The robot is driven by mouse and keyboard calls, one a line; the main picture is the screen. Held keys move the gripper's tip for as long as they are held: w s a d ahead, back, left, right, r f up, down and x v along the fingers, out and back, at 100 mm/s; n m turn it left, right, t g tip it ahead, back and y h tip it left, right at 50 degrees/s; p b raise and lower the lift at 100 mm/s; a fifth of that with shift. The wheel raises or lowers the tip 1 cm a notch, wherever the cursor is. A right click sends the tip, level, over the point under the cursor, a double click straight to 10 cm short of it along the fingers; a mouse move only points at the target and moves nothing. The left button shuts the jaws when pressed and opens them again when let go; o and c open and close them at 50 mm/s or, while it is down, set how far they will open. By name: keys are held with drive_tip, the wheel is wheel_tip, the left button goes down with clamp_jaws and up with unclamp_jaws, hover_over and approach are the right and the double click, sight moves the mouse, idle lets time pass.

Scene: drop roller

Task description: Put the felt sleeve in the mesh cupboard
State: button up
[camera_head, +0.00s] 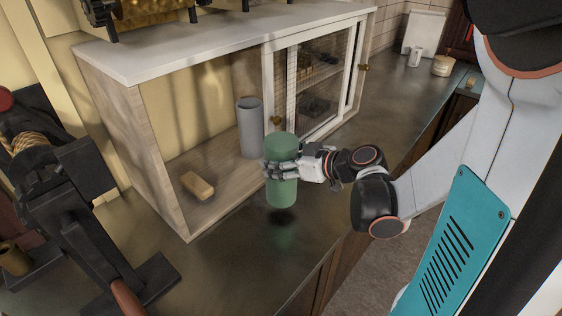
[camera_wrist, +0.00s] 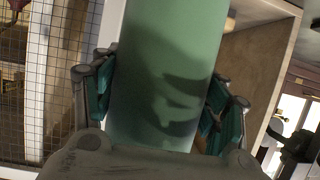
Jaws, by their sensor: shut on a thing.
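The felt sleeve looks like the green upright cylinder (camera_head: 283,190), held just above the counter in front of the mesh cupboard (camera_head: 225,48). My gripper (camera_head: 282,170) is shut on it from the right, around its middle. In the wrist view the green cylinder (camera_wrist: 165,75) fills the space between the fingers (camera_wrist: 160,110); its ends are cut off or hidden. The cupboard has a white top and pale wood sides. Its left part is open at the front; mesh doors (camera_head: 318,75) cover the right part.
Inside the open part, a grey cylinder (camera_head: 250,130) stands near the doors and a tan block (camera_head: 198,185) lies at the front left. Floor room shows between them. A dark machine (camera_head: 75,210) stands left on the counter (camera_head: 225,265).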

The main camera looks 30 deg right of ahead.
idle(0.3)
drive_tip(key=w+a+f+b, duration=0.1)
drive_tip(key=w+a, duration=0.4)
drive_tip(key=w, duration=0.7)
drive_tip(key=w+a+f+b, duration=0.1)
drive_tip(key=w+a+b, duration=0.2)
drive_tip(key=w, duration=0.9)
drive_tip(key=shift+a+f+b, duration=0.3)
drive_tip(key=shift+a+f, duration=0.05)
drive_tip(key=shift+a, duration=0.65)
idle(0.6)
drive_tip(key=o, duration=1.2)
